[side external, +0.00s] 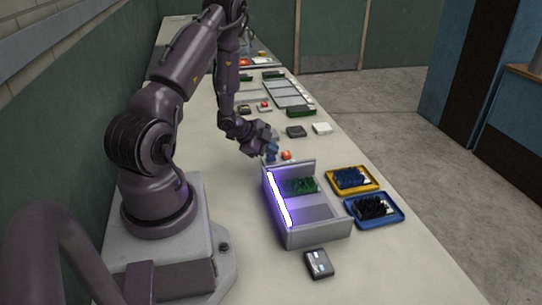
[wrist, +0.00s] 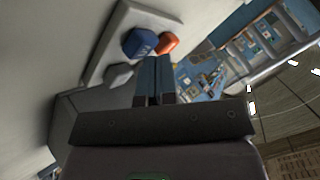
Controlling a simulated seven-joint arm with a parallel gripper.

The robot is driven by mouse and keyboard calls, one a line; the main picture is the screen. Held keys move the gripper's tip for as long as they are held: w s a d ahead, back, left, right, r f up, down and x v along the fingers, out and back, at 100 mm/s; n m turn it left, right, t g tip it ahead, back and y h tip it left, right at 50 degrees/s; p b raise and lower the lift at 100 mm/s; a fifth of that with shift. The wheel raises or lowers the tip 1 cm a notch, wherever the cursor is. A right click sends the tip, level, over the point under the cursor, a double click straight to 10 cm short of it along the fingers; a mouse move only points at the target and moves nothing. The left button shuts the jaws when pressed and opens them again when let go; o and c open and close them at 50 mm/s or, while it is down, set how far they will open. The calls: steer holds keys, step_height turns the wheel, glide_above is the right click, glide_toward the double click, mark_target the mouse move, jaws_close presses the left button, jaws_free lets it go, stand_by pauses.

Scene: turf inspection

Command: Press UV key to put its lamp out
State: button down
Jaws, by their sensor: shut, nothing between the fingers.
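An open grey box (side external: 318,235) stands on the bench with a bright violet-white lamp tube (side external: 281,200) lit along its left side. A green circuit board (side external: 301,186) is inside it. In the wrist view, a pale panel (wrist: 103,40) carries a blue key (wrist: 139,42), an orange key (wrist: 167,42) and a grey key (wrist: 118,75). I cannot read which is the UV key. The orange key also shows in the side view (side external: 287,155). My gripper (side external: 271,158) is shut and empty, just behind the box. In the wrist view its blue fingertips (wrist: 153,60) appear close to the keys; contact is unclear.
A yellow tray (side external: 376,186) and a blue tray (side external: 399,218) with dark contents stand right of the box. A small grey device (side external: 319,264) lies in front. Several small items and a partitioned tray (side external: 287,94) lie farther back. The near bench is mostly clear.

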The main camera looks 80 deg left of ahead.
mark_target(271, 157)
steer(key=shift+f, duration=0.2)
steer(key=shift+r, duration=0.75)
step_height(271, 157, up, 6)
stand_by(0.8)
steer(key=shift+f, duration=0.1)
